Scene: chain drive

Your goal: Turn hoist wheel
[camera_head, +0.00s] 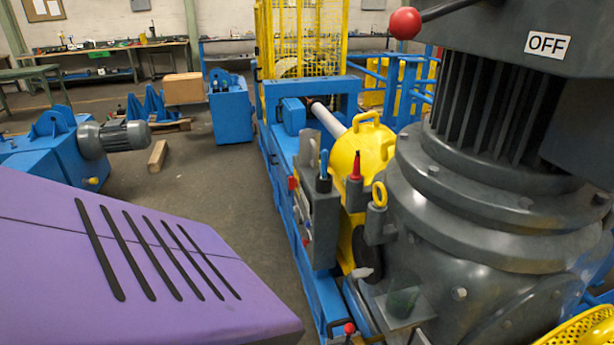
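I cannot pick out a hoist wheel for certain. A large dark grey flanged machine (470,230) fills the right side, with a finned upper part. An "OFF" label (547,44) is on its top housing. A lever with a red ball knob (405,23) sticks out to the left at the top. A yellow perforated part (590,328) shows at the bottom right corner, cut off by the frame edge; I cannot tell if it is a wheel or a guard. Neither of my grippers is in view.
A purple slotted cover (140,250) fills the lower left. A grey holder (320,215) with pen-like tools stands beside a yellow housing (365,150) on a blue frame. A blue machine with a motor (115,138) and a cardboard box (184,88) stand behind. Grey floor is open between.

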